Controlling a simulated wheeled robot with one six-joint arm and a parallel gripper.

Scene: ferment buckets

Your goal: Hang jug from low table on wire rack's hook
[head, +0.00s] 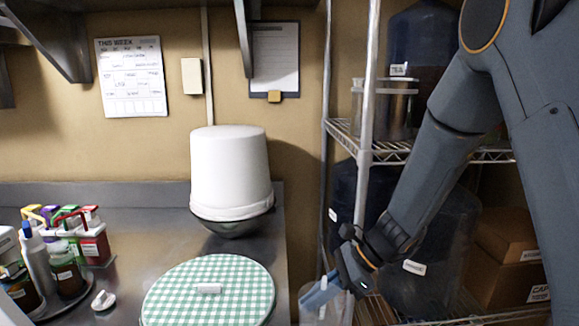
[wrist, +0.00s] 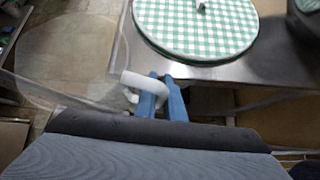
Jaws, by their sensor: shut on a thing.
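My gripper (head: 322,295) is low in the head view, between the steel counter and the wire rack. In the wrist view its blue fingers (wrist: 166,98) are shut on the white handle of the jug (wrist: 144,83). The jug's body looks clear and extends to the left of the fingers there. In the head view only a pale part of the jug (head: 309,302) shows beside the fingers, near the bottom edge. The wire rack (head: 345,131) stands right of the counter, partly hidden by my arm. I cannot make out its hook or the low table.
The steel counter (head: 262,246) holds a green-checked round lid (head: 180,290), an upturned white bucket (head: 230,165) and several bottles at left. The rack holds large dark jugs (head: 430,250), a clear container (head: 385,108) and cardboard boxes (head: 505,235). Tiled floor (wrist: 70,45) shows in the wrist view.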

